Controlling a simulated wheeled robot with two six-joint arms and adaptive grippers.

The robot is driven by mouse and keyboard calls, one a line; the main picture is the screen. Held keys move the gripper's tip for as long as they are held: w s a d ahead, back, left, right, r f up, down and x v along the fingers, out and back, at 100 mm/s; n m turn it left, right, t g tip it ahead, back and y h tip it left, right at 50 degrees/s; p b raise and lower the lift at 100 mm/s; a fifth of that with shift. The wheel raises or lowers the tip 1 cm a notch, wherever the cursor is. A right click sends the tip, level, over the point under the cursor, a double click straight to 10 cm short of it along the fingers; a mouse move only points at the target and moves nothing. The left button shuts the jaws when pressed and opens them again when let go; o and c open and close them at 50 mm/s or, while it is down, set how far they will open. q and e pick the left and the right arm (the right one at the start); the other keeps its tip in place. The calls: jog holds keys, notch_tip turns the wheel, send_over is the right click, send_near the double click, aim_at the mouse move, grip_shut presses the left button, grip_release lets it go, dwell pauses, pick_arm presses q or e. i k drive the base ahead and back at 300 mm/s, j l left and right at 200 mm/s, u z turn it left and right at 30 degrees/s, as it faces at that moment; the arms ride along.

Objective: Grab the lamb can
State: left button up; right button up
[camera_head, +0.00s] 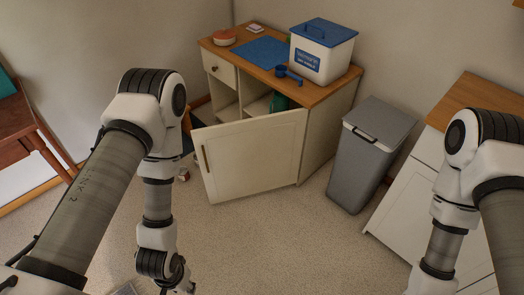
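A small can-like item (184,174) stands on the floor just left of the open cabinet door; its label is too small to read. A round reddish tin or dish (224,37) sits on the back left of the cabinet top. I cannot tell which, if either, is the lamb can. My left gripper (178,286) hangs low at the bottom edge, apart from both; it is partly cut off, and its opening does not show. My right arm comes in from the right, and its gripper is below the frame.
The cabinet's white door (255,152) stands open, hiding part of its shelves. A blue mat (262,52), blue scoop (288,73) and blue-lidded white bin (321,58) are on top. A grey trash can (368,160) stands to the right.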

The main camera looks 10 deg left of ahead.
aim_at(184, 176)
jog(key=u, duration=1.15)
jog(key=i+j+z, duration=0.1)
jog(key=z, duration=0.3)
jog(key=i+j+z, duration=0.15)
jog(key=z, duration=0.3)
jog(key=i+j+z, duration=0.25)
jog(key=z, duration=0.15)
jog(key=i+j, duration=0.15)
jog(key=j, duration=0.15)
jog(key=i+j+z, duration=0.1)
jog(key=j, duration=0.25)
jog(key=i+j, duration=0.2)
jog(key=i+j+z, duration=0.1)
jog(key=j, duration=0.35)
jog(key=i+j+z, duration=0.1)
jog(key=j, duration=0.25)
jog(key=i+j, duration=0.2)
jog(key=j, duration=0.15)
